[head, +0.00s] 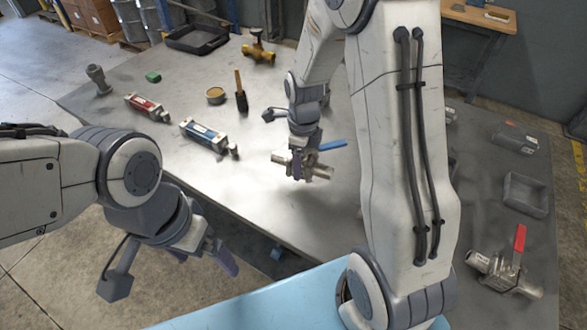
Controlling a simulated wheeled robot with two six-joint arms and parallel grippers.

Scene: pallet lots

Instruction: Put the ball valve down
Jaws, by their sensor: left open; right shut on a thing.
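A metal ball valve (320,172) with a blue lever is in my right gripper (298,170), over the middle of the grey table (265,190). The gripper is shut on the valve's body, with the blue lever pointing right. I cannot tell whether the valve touches the tabletop. My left gripper (215,258) is open and empty, low at the front left, outside the table's near edge. A second ball valve (507,272), with a red lever, lies at the right on the table. My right arm hides part of the table between the two valves.
A blue cylinder unit (203,135), a red one (147,105), a tin (216,95), a brush (240,95) and a brass valve (259,49) lie farther back. A black tray (197,40) is at the back, a grey tray (525,193) at the right. Table around the held valve is clear.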

